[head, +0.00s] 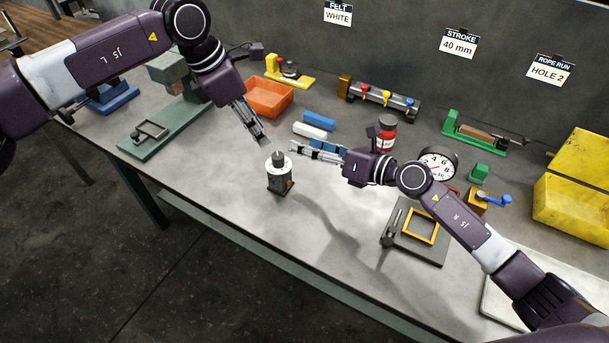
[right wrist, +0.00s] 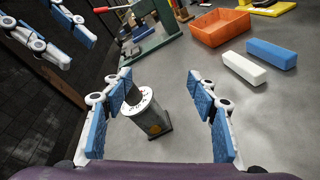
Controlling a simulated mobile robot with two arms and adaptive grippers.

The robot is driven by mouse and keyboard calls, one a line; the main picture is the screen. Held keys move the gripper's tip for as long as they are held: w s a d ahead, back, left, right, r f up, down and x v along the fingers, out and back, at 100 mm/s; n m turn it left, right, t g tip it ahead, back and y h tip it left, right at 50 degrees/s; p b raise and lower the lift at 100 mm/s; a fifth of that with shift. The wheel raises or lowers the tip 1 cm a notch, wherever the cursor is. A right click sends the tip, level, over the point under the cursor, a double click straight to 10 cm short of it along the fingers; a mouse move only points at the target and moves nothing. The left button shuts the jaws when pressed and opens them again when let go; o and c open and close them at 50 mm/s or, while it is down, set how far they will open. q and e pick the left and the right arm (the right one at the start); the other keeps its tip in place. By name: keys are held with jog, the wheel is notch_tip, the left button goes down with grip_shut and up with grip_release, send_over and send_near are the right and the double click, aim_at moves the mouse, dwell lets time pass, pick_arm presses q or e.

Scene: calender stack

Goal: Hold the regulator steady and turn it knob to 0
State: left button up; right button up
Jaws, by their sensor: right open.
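The regulator (head: 281,181) stands upright on the grey table, a dark grey body with a white dial on top and a dark knob (head: 278,157) above it. In the right wrist view the regulator (right wrist: 151,118) shows beyond and between my right fingers; the dial marks are too small to read. My right gripper (head: 293,148) is open, its fingers pointing left, close to the regulator. It also shows open in the right wrist view (right wrist: 165,105). My left gripper (head: 259,139) points down just above and left of the knob, apart from it as far as I can tell; its finger gap is unclear.
Behind the grippers lie an orange tray (head: 270,111), a blue block (head: 319,119) and a white block (head: 309,130). A red jar (head: 386,136) and a round gauge (head: 437,164) stand near my right arm. The table in front of the regulator is clear up to its edge.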

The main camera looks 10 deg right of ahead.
aim_at(287, 174)
jog(key=s+f+n, duration=0.1)
jog(key=n, duration=0.1)
jog(key=s+a+f+n+g, duration=0.1)
jog(key=s+n, duration=0.1)
jog(key=s+f+n+g, duration=0.1)
jog(key=s+f+n, duration=0.1)
jog(key=shift+a+n+h, duration=0.4)
jog(key=shift+s+a+f, duration=0.15)
jog(key=shift+a, duration=0.05)
jog(key=x, duration=0.7)
jog(key=shift+a+f, duration=0.15)
jog(key=shift+f, duration=0.1)
jog(key=shift+c, duration=0.5)
